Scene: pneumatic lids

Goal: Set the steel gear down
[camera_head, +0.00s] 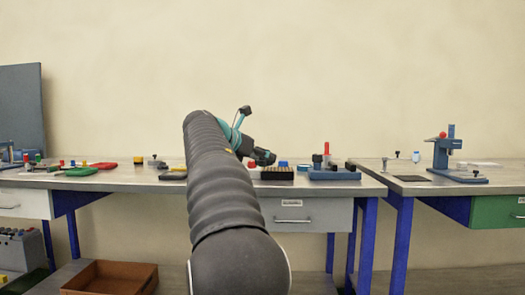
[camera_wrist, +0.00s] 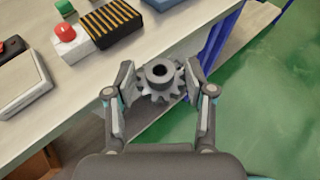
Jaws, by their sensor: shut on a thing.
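The steel gear (camera_wrist: 160,86) is a grey toothed wheel with a raised hub and a dark bore. In the wrist view it sits between the two fingers of my gripper (camera_wrist: 157,90), which are shut on its sides. The gear is held near the bench's front edge, with the bench top, drawer front and green floor behind it.
In the head view a blue fixture (camera_head: 333,174) stands right of my gripper. A second bench (camera_head: 410,188) stands further right.

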